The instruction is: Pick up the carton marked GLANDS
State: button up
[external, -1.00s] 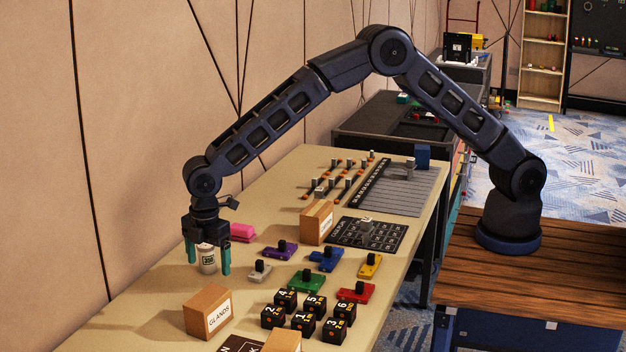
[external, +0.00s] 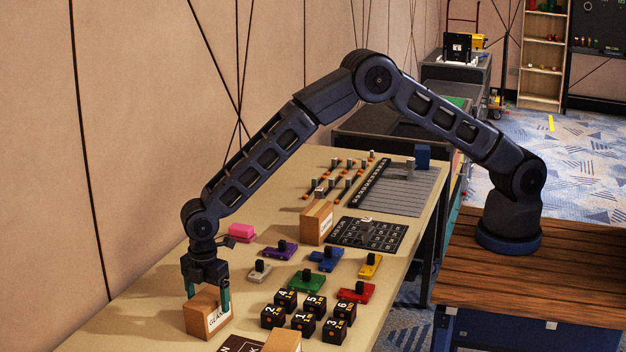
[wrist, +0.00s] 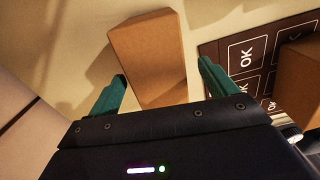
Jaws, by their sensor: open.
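The carton marked GLANDS (external: 203,314) stands on the table at the near left, its label facing right and partly covered by a finger. My gripper (external: 208,291) is right above it, pointing down, with teal fingers on either side of its top. In the wrist view the brown carton (wrist: 150,55) lies between the two open fingers of my gripper (wrist: 163,80). I see gaps beside the carton there, so the jaws do not grip it.
A second carton (external: 283,341) stands to the right on a dark OK-marked mat (wrist: 245,52). Black numbered cubes (external: 305,326) and coloured blocks (external: 305,282) lie to the right. Another carton (external: 316,222) stands farther back. The wall is on the left.

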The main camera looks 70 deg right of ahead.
notch_tip(320, 180, down, 4)
jog(key=shift+w+r, duration=0.15)
jog(key=shift+r, duration=0.1)
jog(key=shift+c, duration=0.5)
jog(key=c, duration=1.2)
jog(key=shift+r, duration=0.1)
